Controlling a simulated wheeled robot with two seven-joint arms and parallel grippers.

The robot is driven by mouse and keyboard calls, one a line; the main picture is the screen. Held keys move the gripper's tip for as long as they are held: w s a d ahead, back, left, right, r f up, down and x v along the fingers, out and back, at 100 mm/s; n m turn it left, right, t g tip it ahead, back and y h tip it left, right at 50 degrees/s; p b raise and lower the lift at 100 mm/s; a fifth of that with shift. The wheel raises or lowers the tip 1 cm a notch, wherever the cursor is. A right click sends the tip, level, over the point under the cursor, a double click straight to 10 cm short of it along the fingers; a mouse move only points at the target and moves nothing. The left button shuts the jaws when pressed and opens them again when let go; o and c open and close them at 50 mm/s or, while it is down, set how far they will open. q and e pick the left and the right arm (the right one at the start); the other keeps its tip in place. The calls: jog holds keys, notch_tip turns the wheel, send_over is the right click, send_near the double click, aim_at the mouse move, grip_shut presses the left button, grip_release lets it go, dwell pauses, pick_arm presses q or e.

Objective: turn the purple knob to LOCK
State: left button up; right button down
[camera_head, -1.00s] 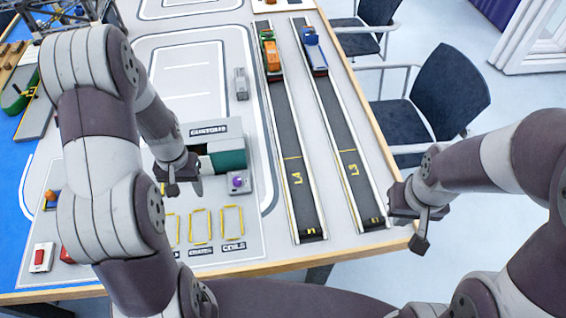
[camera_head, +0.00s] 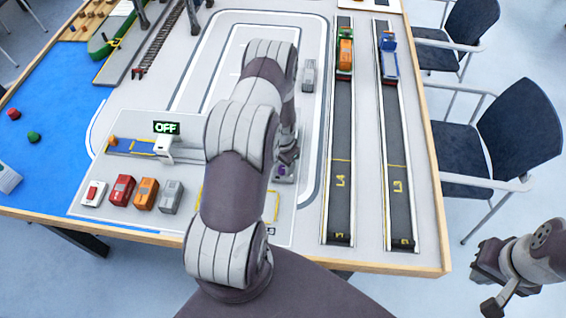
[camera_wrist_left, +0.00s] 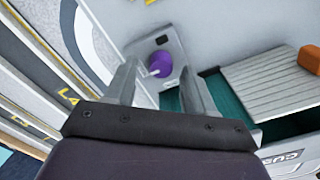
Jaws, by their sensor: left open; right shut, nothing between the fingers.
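The purple knob (camera_head: 281,171) sits on a small grey plate on the table, partly hidden by my left arm in the head view. In the left wrist view the round knob (camera_wrist_left: 160,64) shows on its plate (camera_wrist_left: 172,45), between the two finger lines. My left gripper (camera_head: 288,155) is open and over the knob; its fingers (camera_wrist_left: 160,80) stand on either side of it in the wrist view. I cannot tell whether they touch it. No LOCK marking is readable. My right gripper (camera_head: 490,303) is shut and empty, off the table's right side.
A green-and-grey customs building (camera_wrist_left: 275,90) stands close beside the knob plate. Two truck lanes (camera_head: 340,190) run to the right. Chairs (camera_head: 520,140) stand beyond the right edge.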

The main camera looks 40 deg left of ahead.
pick_arm(q)
jog(key=shift+s+a+f, duration=0.1)
jog(key=shift+a+f, duration=0.05)
jog(key=shift+f, duration=0.4)
jog(key=shift+c, duration=0.7)
grip_shut()
